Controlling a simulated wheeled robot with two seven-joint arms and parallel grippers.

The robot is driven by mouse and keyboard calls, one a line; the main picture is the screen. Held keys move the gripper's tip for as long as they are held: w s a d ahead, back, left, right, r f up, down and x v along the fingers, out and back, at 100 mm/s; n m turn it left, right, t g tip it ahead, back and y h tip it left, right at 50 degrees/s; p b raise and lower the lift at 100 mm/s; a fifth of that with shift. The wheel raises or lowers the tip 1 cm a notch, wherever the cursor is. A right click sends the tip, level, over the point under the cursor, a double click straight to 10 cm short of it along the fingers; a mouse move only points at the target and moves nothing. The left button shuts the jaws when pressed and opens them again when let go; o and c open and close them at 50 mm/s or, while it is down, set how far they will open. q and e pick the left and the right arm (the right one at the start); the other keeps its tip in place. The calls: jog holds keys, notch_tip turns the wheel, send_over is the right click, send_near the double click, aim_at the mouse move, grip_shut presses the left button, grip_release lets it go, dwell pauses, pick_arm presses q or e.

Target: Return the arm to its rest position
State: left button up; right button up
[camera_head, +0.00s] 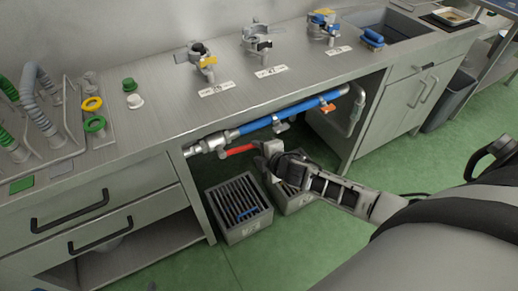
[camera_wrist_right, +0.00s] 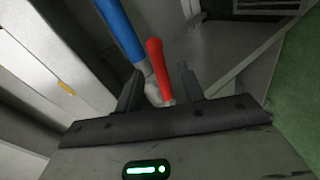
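My right arm reaches in from the right in the head view, under the counter. Its gripper (camera_head: 264,152) is at the end of a red lever handle (camera_head: 238,150) on the pipe. In the right wrist view the red lever (camera_wrist_right: 156,66) stands between the two fingers of the gripper (camera_wrist_right: 160,86), with a gap on both sides, so it looks open. A blue pipe (camera_wrist_right: 122,32) runs past on the left there; the blue pipe (camera_head: 283,115) also shows in the head view. My left gripper is not in view.
Two slatted grey crates stand on the floor under the counter, the left crate (camera_head: 246,233) and the right crate (camera_head: 292,207) close below my arm. The counter edge is above the gripper, and a cabinet (camera_head: 405,105) stands to the right. Green floor (camera_head: 330,245) is open in front.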

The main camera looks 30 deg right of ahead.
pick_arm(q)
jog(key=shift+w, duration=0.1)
pick_arm(e)
jog(key=shift+w+f, duration=0.1)
jog(key=shift+f, duration=0.05)
jog(key=s+a+r+m+g, duration=0.3)
jog(key=s+r+m, duration=0.15)
jog(key=s, duration=0.45)
jog(key=s+a+r+m+g, duration=0.3)
jog(key=s+m, duration=0.2)
jog(key=s, duration=0.4)
jog(key=s+a+r+m+g, duration=0.25)
jog(key=s+m, duration=0.25)
jog(key=s, duration=0.3)
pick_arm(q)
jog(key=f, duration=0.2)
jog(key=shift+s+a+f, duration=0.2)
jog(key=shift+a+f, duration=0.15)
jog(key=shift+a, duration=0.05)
pick_arm(e)
jog(key=w+a+f+t+y, duration=0.2)
jog(key=w+a+f+t, duration=0.2)
jog(key=f, duration=0.4)
jog(key=shift+w+a+f+n+t, duration=0.25)
jog(key=shift+a+n+t, duration=0.15)
jog(key=shift+t, duration=0.75)
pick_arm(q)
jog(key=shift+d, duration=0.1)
